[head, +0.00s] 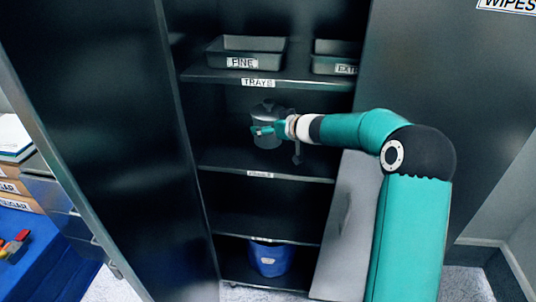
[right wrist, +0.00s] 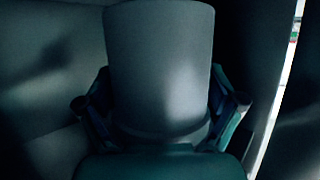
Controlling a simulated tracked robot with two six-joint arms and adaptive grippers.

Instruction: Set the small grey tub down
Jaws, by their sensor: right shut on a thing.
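The small grey tub (head: 267,138) is inside the dark cabinet, in the compartment below the shelf marked TRAYS. My right gripper (head: 268,129) is shut on it, with a finger showing across its side. In the right wrist view the tub (right wrist: 162,65) stands large between the two fingers of the gripper (right wrist: 160,115). The tub looks upright. Its base is near the shelf (head: 225,158) below; I cannot tell whether it touches. My left gripper is in neither view.
The upper shelf (head: 200,75) holds a tray marked FINE (head: 245,48) and another tray (head: 335,62) at its right. A blue tub (head: 270,260) stands at the cabinet's bottom. Cabinet doors flank the opening (head: 100,120). The shelf beside the grey tub looks clear.

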